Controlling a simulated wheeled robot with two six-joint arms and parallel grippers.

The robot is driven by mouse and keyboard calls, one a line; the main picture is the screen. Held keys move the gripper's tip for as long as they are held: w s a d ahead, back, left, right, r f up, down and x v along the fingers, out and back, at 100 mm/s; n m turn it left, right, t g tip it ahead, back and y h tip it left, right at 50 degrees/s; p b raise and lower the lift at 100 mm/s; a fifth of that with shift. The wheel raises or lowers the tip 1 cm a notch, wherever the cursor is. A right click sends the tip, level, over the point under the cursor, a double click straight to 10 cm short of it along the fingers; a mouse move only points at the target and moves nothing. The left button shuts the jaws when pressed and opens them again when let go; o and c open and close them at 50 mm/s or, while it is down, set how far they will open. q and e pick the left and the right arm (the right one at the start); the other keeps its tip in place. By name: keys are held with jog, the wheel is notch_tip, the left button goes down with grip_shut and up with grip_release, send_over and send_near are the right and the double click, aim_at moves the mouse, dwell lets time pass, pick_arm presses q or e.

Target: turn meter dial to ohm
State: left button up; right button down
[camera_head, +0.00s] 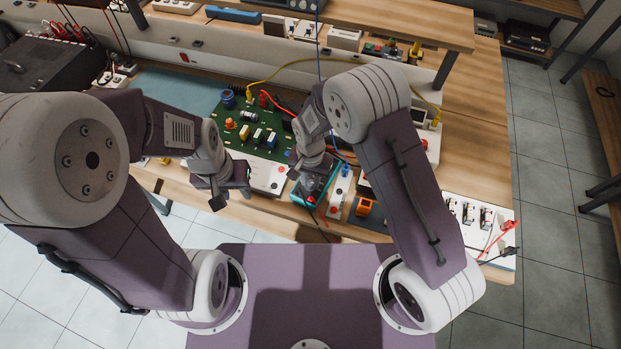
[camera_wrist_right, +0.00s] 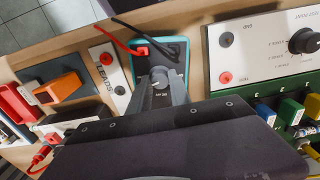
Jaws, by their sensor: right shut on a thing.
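The meter (camera_head: 327,182) has a teal case and a dark face and lies near the front edge of the bench. In the right wrist view the meter (camera_wrist_right: 183,47) has a red and a black lead plugged into its end. Its grey round dial (camera_wrist_right: 160,74) shows between the fingertips of my right gripper (camera_wrist_right: 161,86). My right gripper (camera_head: 309,180) reaches down over the meter from above, shut on the dial. The dial's markings are too small or hidden to read. My left gripper (camera_head: 231,194) hangs empty near the bench's front edge, with its fingers apart.
A green circuit board (camera_head: 245,133) stands left of the meter. A white leads panel (camera_head: 340,194) and an orange block (camera_head: 363,207) lie to its right. A white test-point panel (camera_wrist_right: 250,55) is close beside the meter. A yellow cable (camera_head: 300,61) arches behind.

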aim_at(311, 183)
jog(key=shift+m, duration=2)
jog(key=c, duration=1.2)
grip_release()
notch_tip(311, 183, up, 9)
jog(key=shift+r, duration=0.1)
